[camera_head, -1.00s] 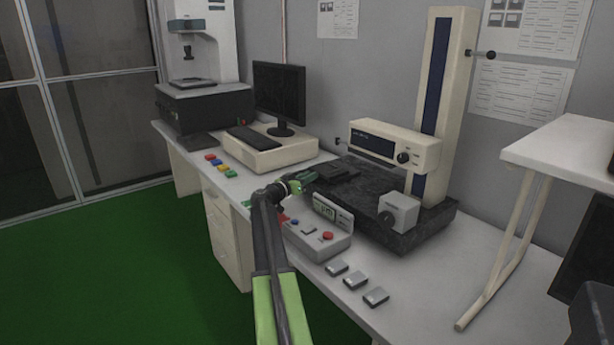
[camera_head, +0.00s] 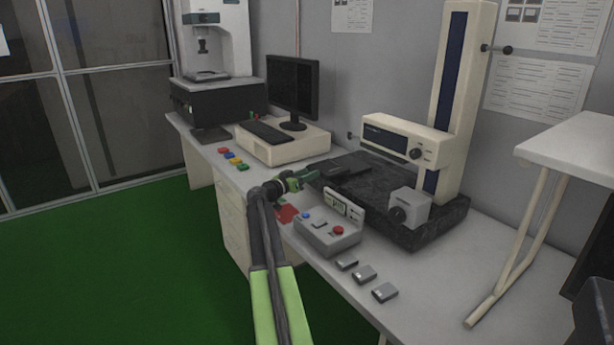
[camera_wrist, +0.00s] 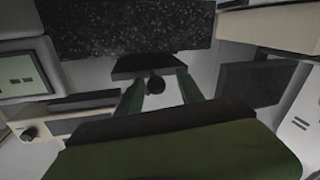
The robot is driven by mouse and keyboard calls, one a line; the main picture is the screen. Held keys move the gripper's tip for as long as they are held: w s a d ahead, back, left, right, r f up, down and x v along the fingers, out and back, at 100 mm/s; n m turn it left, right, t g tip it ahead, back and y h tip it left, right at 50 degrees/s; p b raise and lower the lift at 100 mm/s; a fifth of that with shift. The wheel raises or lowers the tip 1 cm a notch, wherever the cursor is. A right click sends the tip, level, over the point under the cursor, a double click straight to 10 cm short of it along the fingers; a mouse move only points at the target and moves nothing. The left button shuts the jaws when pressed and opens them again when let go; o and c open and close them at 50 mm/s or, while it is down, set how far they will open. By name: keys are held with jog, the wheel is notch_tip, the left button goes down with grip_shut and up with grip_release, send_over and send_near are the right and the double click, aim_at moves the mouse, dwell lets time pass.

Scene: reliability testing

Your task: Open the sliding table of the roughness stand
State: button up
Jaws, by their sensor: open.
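The roughness stand has a dark speckled base (camera_head: 400,222) on the bench, with a cream column. Its dark sliding table (camera_head: 345,166) lies flat on the base's left part. My gripper (camera_head: 306,179) is open beside the left edge of the base, near the sliding table. In the wrist view, a small round black knob (camera_wrist: 155,85) sits on the front of the sliding table (camera_wrist: 147,66). It appears between the two green fingers of my gripper (camera_wrist: 157,92). Whether the fingers touch it I cannot tell.
A grey control box (camera_head: 327,236) with buttons stands close to my gripper, and a red piece (camera_head: 287,214) lies beside it. Several small grey blocks (camera_head: 364,274) line the bench edge. A monitor (camera_head: 292,88) stands behind. Green floor (camera_head: 110,260) is open at the left.

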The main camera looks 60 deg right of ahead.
jog(key=w+a, duration=0.3)
jog(key=a, duration=1.4)
jog(key=shift+w, duration=0.2)
